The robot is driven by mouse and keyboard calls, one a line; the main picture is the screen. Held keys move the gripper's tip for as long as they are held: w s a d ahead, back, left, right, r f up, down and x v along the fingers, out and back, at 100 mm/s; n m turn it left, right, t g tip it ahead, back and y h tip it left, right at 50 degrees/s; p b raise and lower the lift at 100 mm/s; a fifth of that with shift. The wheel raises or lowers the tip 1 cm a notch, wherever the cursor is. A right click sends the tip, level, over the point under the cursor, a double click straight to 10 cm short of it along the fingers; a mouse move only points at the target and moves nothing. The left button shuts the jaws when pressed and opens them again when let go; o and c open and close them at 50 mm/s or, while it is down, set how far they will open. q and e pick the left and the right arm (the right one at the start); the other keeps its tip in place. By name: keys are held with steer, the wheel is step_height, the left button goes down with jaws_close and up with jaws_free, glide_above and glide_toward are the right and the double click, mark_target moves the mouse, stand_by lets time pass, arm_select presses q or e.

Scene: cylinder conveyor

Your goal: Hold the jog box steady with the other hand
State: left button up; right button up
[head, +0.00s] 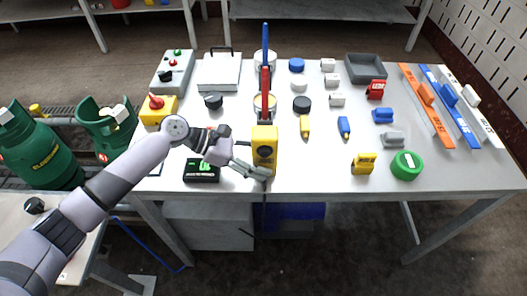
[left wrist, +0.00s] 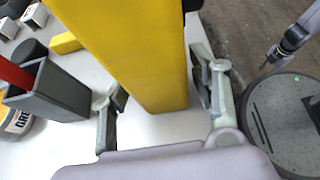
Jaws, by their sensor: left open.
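The jog box, a tall yellow box (head: 264,146) with a dark round dial on its face, stands upright near the front edge of the table. My left gripper (head: 252,160) reaches it from the left, low on the box. In the left wrist view the yellow box (left wrist: 140,50) rises between the two spread fingers of my left gripper (left wrist: 160,100). One finger is on each side, and the gripper is open. I cannot tell if either finger touches the box.
Behind the box stand holders with a red handle (head: 265,80) and a blue one. A black device with a green display (head: 202,170) lies left of the box, near my arm. A yellow marker (head: 305,126) lies to the right. The table (head: 315,175) is clear just right of the box.

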arm_select(q)
steer(key=shift+d+f, duration=0.2)
steer(key=shift+d, duration=0.05)
arm_select(e)
steer(key=shift+s+r, duration=0.1)
arm_select(q)
steer(key=shift+c, duration=0.2)
steer(key=c, duration=0.6)
steer(key=o, duration=0.3)
steer(key=c, duration=0.8)
arm_select(e)
steer(key=shift+s+d, duration=0.15)
jaws_close()
arm_select(q)
steer(key=shift+r, duration=0.1)
